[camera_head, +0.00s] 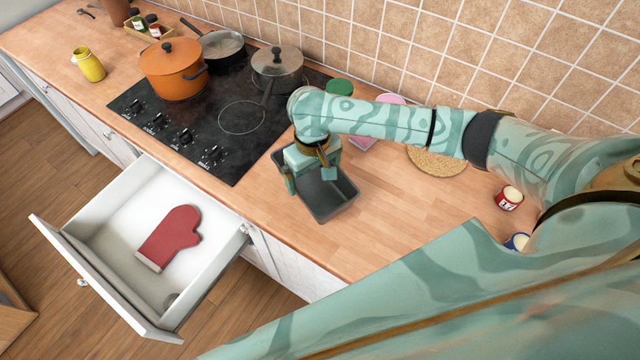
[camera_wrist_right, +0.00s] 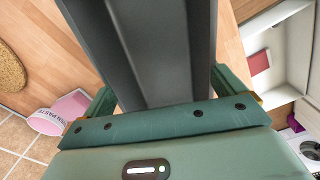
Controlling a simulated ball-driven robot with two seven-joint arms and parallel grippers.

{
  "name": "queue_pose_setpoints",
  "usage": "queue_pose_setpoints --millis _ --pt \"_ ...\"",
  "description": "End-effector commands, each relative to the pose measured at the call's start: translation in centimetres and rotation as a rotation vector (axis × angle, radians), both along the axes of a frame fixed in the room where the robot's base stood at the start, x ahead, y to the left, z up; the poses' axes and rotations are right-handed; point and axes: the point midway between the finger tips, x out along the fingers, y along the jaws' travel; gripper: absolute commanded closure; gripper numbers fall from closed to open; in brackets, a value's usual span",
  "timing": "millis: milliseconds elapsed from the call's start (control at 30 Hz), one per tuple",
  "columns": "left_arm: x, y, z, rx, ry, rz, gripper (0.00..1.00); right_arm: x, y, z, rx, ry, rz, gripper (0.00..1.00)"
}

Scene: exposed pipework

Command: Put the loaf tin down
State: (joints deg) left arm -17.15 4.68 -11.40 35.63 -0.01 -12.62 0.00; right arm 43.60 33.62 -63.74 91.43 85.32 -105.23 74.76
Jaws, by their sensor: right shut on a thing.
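The dark grey loaf tin (camera_head: 335,200) is over the wooden worktop, just right of the hob. My right gripper (camera_head: 310,178) is shut on it at its end nearest the hob. In the right wrist view the tin (camera_wrist_right: 150,50) runs away between the two green fingers of the gripper (camera_wrist_right: 166,95). I cannot tell whether the tin's base touches the worktop. Part of the tin is hidden behind the gripper. My left gripper does not show.
The black hob (camera_head: 185,135) holds an orange pot (camera_head: 172,72), a frying pan (camera_head: 222,45) and a lidded grey pot (camera_head: 277,68). A round cork mat (camera_head: 437,162) lies to the right. The open drawer (camera_head: 100,290) holds a red oven mitt (camera_head: 172,237).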

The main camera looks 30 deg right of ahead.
Motion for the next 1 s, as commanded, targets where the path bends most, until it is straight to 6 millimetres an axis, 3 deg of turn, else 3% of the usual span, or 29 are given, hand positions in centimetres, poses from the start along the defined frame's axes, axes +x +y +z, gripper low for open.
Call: queue_pose_setpoints --millis 167,300,667,700,1000 --pt "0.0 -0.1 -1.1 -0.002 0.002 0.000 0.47 -0.2 -1.7 -2.2 -0.002 0.003 -0.004 0.35" --pt "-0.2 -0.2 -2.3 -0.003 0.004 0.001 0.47 -0.2 -1.6 -4.8 -0.001 0.002 -0.001 0.35" --pt "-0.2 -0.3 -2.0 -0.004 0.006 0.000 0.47 -0.2 -1.6 -5.0 -0.002 -0.001 -0.001 0.35" --pt "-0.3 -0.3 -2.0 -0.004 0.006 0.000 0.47 -0.2 -1.6 -5.0 -0.002 0.000 -0.001 0.00" --pt "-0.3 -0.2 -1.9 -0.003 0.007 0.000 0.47 -0.1 -1.6 -4.4 -0.003 -0.001 0.000 0.00"
